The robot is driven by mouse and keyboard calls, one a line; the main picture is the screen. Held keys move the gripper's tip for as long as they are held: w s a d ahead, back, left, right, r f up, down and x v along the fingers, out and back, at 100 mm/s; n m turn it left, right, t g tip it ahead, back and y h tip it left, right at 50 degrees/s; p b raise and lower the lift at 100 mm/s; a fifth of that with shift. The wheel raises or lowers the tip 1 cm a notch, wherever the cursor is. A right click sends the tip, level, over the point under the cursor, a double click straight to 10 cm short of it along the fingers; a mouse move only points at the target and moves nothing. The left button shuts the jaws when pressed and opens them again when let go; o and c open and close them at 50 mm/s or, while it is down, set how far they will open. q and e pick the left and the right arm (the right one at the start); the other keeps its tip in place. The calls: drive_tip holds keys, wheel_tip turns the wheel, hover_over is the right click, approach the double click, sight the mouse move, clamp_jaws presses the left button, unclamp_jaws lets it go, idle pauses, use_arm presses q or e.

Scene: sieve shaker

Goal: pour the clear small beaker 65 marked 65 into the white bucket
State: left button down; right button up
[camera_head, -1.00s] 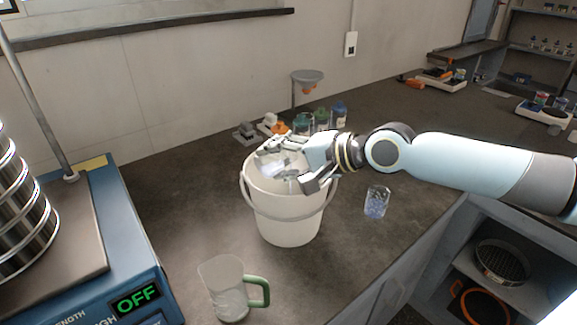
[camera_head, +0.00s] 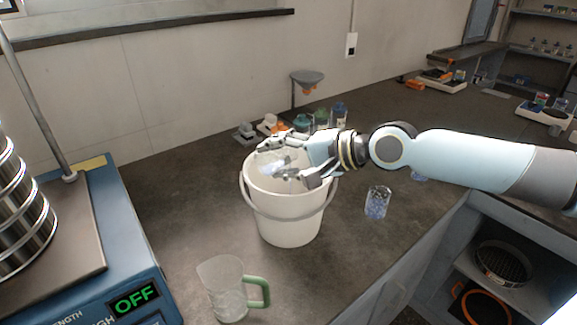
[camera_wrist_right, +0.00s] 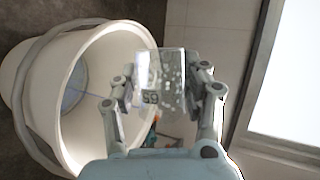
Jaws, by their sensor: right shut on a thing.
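The white bucket (camera_head: 290,215) stands upright on the dark bench, its mouth open. My right gripper (camera_head: 278,158) is over the bucket mouth and is shut on the clear small beaker 65 (camera_head: 270,168). In the right wrist view the beaker (camera_wrist_right: 160,72) sits between the two fingers of the gripper (camera_wrist_right: 162,90), its mark appearing turned over and small pale specks showing through its wall. The bucket (camera_wrist_right: 88,125) opens just left of it there. The beaker looks tilted; I cannot tell how much it holds. My left gripper is not in view.
A clear jug with a green handle (camera_head: 225,288) stands in front of the bucket. A clear beaker with blue contents (camera_head: 377,203) stands to its right. Bottles (camera_head: 322,118) and a funnel stand (camera_head: 307,80) are behind. The sieve shaker (camera_head: 90,240) is at left.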

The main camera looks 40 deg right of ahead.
drive_tip(key=shift+d+r+m+y+b, duration=0.2)
drive_tip(key=shift+m+y+b, duration=0.2)
drive_tip(key=shift+b, duration=0.4)
idle(0.7)
